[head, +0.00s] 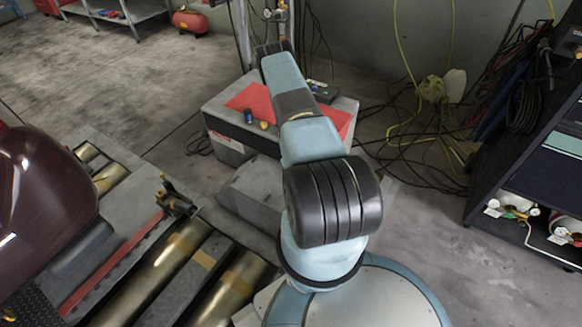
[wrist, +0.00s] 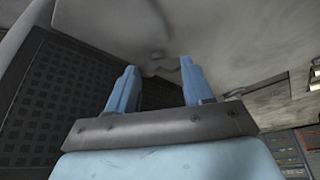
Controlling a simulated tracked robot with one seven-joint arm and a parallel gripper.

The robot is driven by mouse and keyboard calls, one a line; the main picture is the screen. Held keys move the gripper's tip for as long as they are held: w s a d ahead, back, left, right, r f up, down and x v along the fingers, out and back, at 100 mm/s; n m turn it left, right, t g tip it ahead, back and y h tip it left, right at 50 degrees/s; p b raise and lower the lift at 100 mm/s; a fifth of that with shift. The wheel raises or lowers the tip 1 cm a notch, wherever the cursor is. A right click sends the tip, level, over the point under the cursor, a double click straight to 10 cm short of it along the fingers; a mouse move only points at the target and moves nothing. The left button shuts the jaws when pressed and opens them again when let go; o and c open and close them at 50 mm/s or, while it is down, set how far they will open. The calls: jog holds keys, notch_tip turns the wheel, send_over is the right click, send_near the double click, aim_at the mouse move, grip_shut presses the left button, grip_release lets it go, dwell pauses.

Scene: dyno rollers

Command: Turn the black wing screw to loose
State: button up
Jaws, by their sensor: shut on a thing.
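In the wrist view my gripper (wrist: 159,68) has its two blue fingers on either side of a small, dim grey shape, the wing screw (wrist: 160,67). The fingertips close on its sides, and a pale grey housing rises behind it. The screw is dark and blurred, so I cannot tell which way its wings point. In the head view my arm reaches away toward the back wall, and my gripper and the screw are hidden there.
A grey case with a red top (head: 252,101) stands beyond my arm. Rollers (head: 150,280) and a dark red car body (head: 40,195) are at the left. A black shelf cart (head: 520,130) is at the right. Cables (head: 420,135) lie on the floor. A dark grid panel (wrist: 55,95) is at the wrist view's left.

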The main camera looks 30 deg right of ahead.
jog(key=shift+s+n, duration=0.15)
jog(key=shift+n, duration=0.15)
jog(key=o, duration=1)
jog(key=shift+o, duration=0.2)
jog(key=m, duration=0.1)
jog(key=m+h, duration=0.1)
jog(key=m, duration=0.3)
jog(key=shift+w+a+g+h, duration=0.25)
jog(key=shift+g+h, duration=0.05)
jog(key=shift+g, duration=0.1)
jog(key=m, duration=0.2)
jog(key=m+g+h, duration=0.1)
jog(key=m, duration=0.3)
jog(key=shift+w+a+g, duration=0.15)
jog(key=shift+w+g, duration=0.1)
jog(key=shift+g, duration=0.15)
jog(key=w+a+r, duration=0.1)
jog(key=a+r, duration=0.2)
jog(key=r, duration=0.7)
jog(key=w+a+r, duration=0.1)
jog(key=a+r, duration=0.2)
jog(key=r, duration=0.6)
jog(key=w+a+r+n, duration=0.1)
jog(key=a+r, duration=0.3)
jog(key=r, duration=0.6)
jog(key=shift+w+r+t+y, duration=0.25)
jog(key=shift+r+t+y, duration=0.05)
jog(key=shift+r+y, duration=0.1)
jog(key=shift+f, duration=0.1)
